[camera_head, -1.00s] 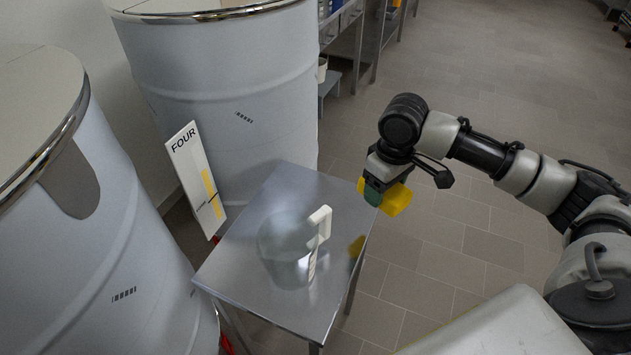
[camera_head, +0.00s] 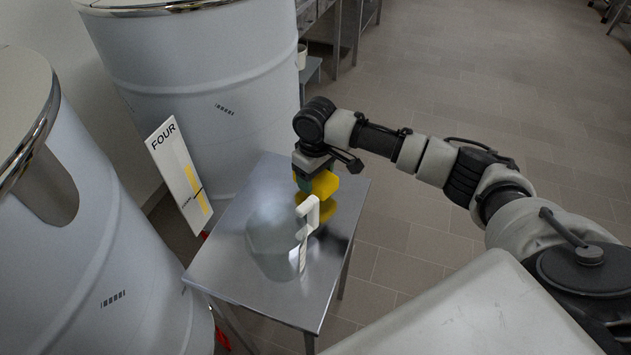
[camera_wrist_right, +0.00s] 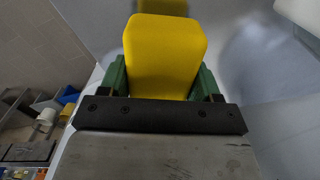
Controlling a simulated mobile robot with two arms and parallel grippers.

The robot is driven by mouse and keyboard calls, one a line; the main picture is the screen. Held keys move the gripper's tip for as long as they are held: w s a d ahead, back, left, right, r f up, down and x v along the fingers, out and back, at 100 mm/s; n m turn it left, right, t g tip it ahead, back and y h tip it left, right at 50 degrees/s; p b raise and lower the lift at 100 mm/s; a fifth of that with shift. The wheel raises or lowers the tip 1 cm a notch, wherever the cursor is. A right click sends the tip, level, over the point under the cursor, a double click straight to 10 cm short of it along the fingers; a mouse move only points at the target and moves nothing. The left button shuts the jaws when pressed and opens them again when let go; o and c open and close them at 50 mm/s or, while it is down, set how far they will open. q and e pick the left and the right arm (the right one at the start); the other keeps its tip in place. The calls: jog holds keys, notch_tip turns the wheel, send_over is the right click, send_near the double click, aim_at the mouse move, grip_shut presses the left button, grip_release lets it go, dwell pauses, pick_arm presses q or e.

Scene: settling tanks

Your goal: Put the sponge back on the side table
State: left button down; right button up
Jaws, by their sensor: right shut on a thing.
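The yellow sponge (camera_head: 322,185) is held in my right gripper (camera_head: 303,182) over the steel side table (camera_head: 232,238). In the right wrist view the sponge (camera_wrist_right: 165,58) sits between the green fingers of the gripper (camera_wrist_right: 165,75). Its yellow reflection shows on the shiny table top below it, with a gap between sponge and reflection. A clear jug (camera_head: 272,243) with a white handle stands on the table, close to the sponge on its near side. My left gripper is not in view.
Two large pale tanks (camera_head: 205,95) (camera_head: 95,240) stand behind and left of the table. A sign marked FOUR (camera_head: 178,172) leans by the table's left edge. Shelves with bins (camera_wrist_right: 62,100) stand beyond. The tiled floor to the right is open.

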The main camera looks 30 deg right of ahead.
notch_tip(320, 180, down, 2)
jog(key=shift+f, duration=0.15)
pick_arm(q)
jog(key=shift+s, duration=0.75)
pick_arm(e)
jog(key=shift+f, duration=0.1)
jog(key=o, duration=0.9)
jog(key=shift+c, duration=0.2)
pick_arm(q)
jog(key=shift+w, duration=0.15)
pick_arm(e)
notch_tip(320, 180, up, 12)
jog(key=shift+r, duration=0.1)
